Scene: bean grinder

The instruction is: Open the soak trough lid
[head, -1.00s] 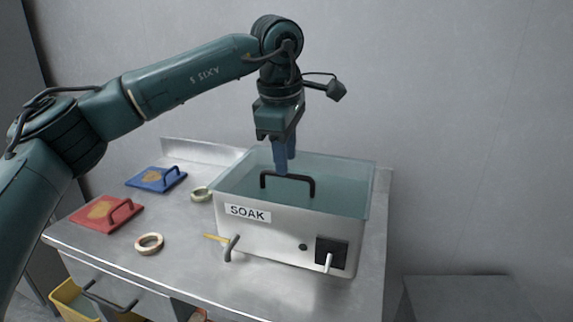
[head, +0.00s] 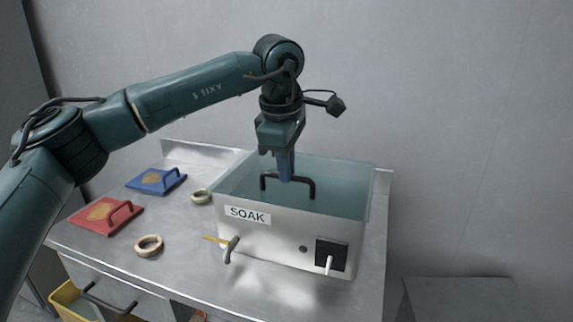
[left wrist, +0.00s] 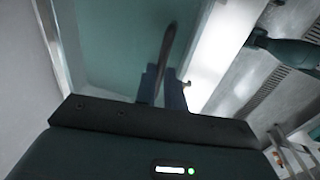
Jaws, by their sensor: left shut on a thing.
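The soak trough (head: 285,232) is a pale metal box with a SOAK label on the bench. A translucent teal lid (head: 340,185) shows at its top, with a dark bar handle (head: 308,185). My left gripper (head: 286,178) points down and is shut on the lid handle near its middle. In the left wrist view the handle (left wrist: 168,45) runs up from between the fingers (left wrist: 162,90), over the teal lid (left wrist: 115,45). The lid looks level; I cannot tell whether it is raised. My right gripper is out of view.
A blue float (head: 156,181) and a red float (head: 106,214) lie left of the trough. Two tape-like rings (head: 149,245) lie on the metal bench (head: 190,265). A lever (head: 230,250) and a switch (head: 330,255) are at the trough's front. A yellow bin (head: 68,300) stands below.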

